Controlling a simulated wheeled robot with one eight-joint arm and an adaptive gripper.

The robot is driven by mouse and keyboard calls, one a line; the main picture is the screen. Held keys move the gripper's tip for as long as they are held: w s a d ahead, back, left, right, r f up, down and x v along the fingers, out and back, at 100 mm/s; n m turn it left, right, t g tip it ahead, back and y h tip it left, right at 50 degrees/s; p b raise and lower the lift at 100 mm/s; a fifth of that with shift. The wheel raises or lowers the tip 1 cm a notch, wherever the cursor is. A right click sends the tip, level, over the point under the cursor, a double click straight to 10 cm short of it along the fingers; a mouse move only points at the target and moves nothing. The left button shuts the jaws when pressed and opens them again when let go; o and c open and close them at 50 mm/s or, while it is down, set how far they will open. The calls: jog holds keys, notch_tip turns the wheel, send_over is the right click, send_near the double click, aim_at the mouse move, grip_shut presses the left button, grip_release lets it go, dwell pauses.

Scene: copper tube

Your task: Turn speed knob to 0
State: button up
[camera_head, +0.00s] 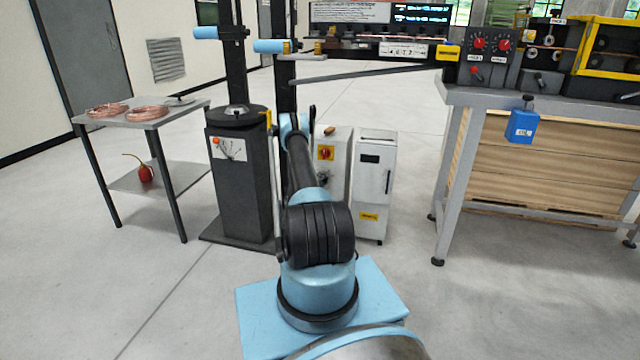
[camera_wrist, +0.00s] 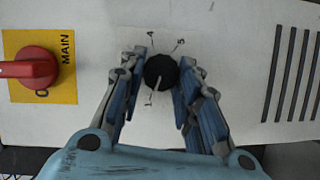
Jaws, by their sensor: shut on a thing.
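The speed knob (camera_wrist: 159,72) is a round black dial with a pale pointer on a white panel, in the wrist view. The pointer aims down and slightly left, toward a small mark that looks like 1. Marks like 4 and 5 stand above the knob. My gripper (camera_wrist: 164,66) has one finger on each side of the knob and is shut on it. The lower dial marks are partly hidden by the fingers. In the head view my arm reaches toward the white cabinet (camera_head: 340,138), and my gripper is not clear there.
A red main switch (camera_wrist: 28,68) on a yellow plate sits left of the knob, near the left finger. Vent slots (camera_wrist: 292,75) are on the right. In the head view a dark pedestal (camera_head: 240,180) stands left of my arm and a white box (camera_head: 375,185) stands right.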

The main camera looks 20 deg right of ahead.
jog(key=shift+a, duration=0.2)
jog(key=o, duration=1.1)
jog(key=shift+f, duration=0.1)
jog(key=shift+c, duration=0.2)
jog(key=shift+d, duration=0.1)
jog(key=shift+s, duration=0.1)
jog(key=v, duration=0.7)
jog(key=shift+a, duration=0.2)
